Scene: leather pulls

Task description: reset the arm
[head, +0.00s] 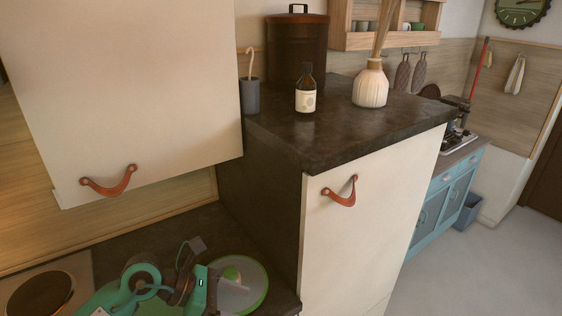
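My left arm, green and black, comes in at the bottom left, low over the dark counter. My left gripper (191,252) seems to be the dark part at the arm's end, pointing up; its fingers are too small and dark to tell open from shut. I see nothing clearly held in it. The arm is folded in front of a round green-rimmed disc (258,291), partly covering it. My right arm and gripper are not in view.
A white upper cabinet (130,80) with a leather pull (108,187) hangs above the arm. A tall white cabinet (365,225) with another leather pull (340,196) stands right of it. Its dark top (335,137) bears a bottle (306,97) and vase (370,88). Floor at right is clear.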

